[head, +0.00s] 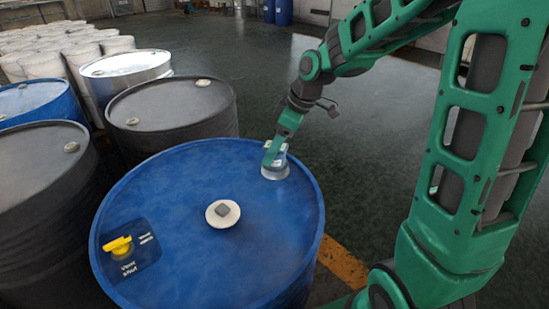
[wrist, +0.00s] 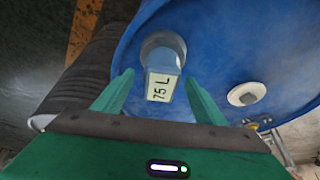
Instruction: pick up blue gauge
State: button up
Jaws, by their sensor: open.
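The gauge (head: 276,172) stands on the top of a blue drum (head: 180,185), near its right rim in the head view. In the wrist view the gauge (wrist: 162,54) has a round grey-blue base and a pale display reading "75 L". My gripper (head: 272,157) is at the gauge, reaching down from above. In the wrist view my gripper (wrist: 159,78) is open, with one finger on each side of the display and gaps between. Contact is not visible. The fingers partly cover the gauge in the head view.
A white cap with a grey knob (head: 222,212) sits mid-lid. A yellow vent handle (head: 118,245) on a dark plate marked "Vent shut" is at the lid's left. Dark drums (head: 175,105) and white buckets (head: 45,65) crowd the left. Floor to the right is open.

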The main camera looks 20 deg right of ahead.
jog(key=shift+f, duration=0.1)
jog(key=c, duration=1.5)
jog(key=shift+o, duration=0.2)
jog(key=shift+w+r, duration=0.1)
jog(key=shift+r, duration=0.1)
notch_tip(320, 180, up, 4)
jog(key=shift+f, duration=0.1)
jog(key=s+a+r, duration=0.4)
jog(key=a+r, duration=0.3)
jog(key=a, duration=0.4)
notch_tip(320, 180, up, 11)
